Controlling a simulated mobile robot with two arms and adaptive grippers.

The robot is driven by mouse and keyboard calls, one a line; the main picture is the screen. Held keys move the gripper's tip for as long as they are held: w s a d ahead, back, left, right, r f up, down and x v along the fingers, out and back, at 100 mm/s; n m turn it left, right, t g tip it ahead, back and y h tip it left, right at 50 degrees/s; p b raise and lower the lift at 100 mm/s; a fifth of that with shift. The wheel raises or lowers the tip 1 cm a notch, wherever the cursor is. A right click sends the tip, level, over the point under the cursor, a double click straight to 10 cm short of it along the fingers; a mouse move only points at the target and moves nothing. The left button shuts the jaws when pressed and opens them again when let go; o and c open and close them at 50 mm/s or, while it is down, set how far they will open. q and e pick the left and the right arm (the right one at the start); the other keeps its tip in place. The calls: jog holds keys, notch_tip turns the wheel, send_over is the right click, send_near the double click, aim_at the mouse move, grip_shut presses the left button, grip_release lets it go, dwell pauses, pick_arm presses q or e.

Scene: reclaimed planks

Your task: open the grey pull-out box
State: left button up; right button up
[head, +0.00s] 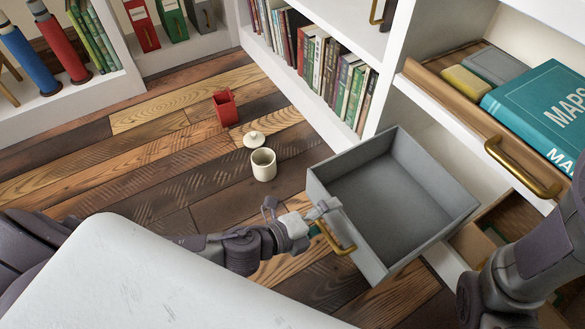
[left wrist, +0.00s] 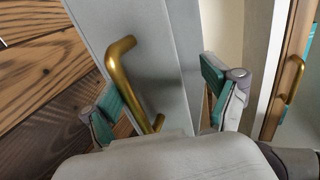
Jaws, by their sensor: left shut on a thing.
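The grey pull-out box (head: 395,195) stands well out from the white shelf unit, and its empty inside shows in the head view. Its brass handle (head: 333,236) is on the front face, and it also shows in the left wrist view (left wrist: 122,78). Part of the handle is hidden by the gripper. My right arm shows at the right edge of the head view; its gripper is not visible.
A wooden drawer (head: 440,82) with a teal book (head: 540,105) is above right of the box. On the plank floor (head: 150,155) are a cream canister (head: 263,165), its lid (head: 253,139) and a red container (head: 225,108). A white surface (head: 150,280) fills the lower left.

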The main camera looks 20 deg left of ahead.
pick_arm(q)
jog(key=shift+s+a+r, duration=0.2)
jog(key=shift+s+r, duration=0.05)
jog(key=shift+r, duration=0.25)
jog(key=shift+s+a+r, duration=0.2)
jog(key=shift+s+r, duration=0.05)
jog(key=shift+r, duration=0.25)
jog(key=shift+c, duration=1.1)
jog(key=shift+s+a+r, duration=0.15)
jog(key=shift+s+a, duration=0.05)
jog(key=shift+s, duration=0.05)
jog(key=shift+c, duration=0.9)
jog(key=f+b+v, duration=0.2)
jog(key=b+v, duration=0.2)
jog(key=v, duration=0.9)
jog(key=shift+s+a+f, duration=0.25)
jog(key=shift+s+a, duration=0.05)
jog(key=shift+s, duration=0.1)
